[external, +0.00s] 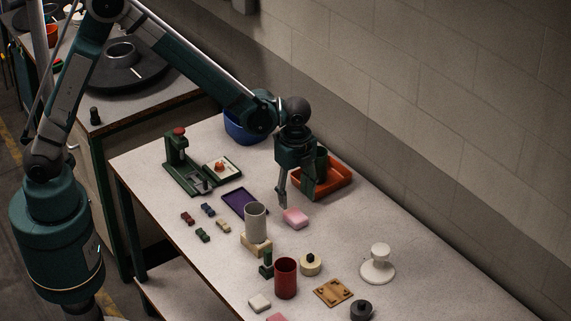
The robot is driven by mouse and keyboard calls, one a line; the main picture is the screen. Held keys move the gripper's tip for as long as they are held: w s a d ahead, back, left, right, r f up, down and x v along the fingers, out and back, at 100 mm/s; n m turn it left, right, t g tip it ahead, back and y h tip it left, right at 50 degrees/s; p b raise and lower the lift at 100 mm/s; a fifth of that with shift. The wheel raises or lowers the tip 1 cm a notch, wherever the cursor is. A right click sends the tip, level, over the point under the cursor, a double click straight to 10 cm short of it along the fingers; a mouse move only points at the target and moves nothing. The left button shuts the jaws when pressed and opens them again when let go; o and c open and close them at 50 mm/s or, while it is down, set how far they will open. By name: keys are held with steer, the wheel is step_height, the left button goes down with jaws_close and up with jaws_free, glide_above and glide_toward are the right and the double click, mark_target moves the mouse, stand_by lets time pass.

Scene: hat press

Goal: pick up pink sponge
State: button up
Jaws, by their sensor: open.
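A pink sponge (296,218) lies flat on the light tabletop, near the middle of the table in the external view. My gripper (296,194) points down just above and behind it in the picture, with its fingers apart and nothing between them. One finger hangs to the upper left of the sponge; the other is hard to make out against the orange tray. Contact with the sponge cannot be told. A second pink piece (277,317) is cut off by the bottom edge of the picture.
An orange tray (341,186) sits behind my gripper, and a blue bowl (240,135) further back. A grey cylinder (255,220) on a wooden block and a purple tray (238,202) stand left of the sponge. A red cup (286,278) is nearer.

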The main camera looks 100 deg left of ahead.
mark_target(296, 214)
steer(key=shift+a+f, duration=0.1)
steer(key=shift+f, duration=0.2)
steer(key=shift+f, duration=1.2)
steer(key=shift+f+b, duration=0.3)
steer(key=shift+f, duration=2.3)
steer(key=shift+c, duration=0.7)
steer(key=c, duration=0.6)
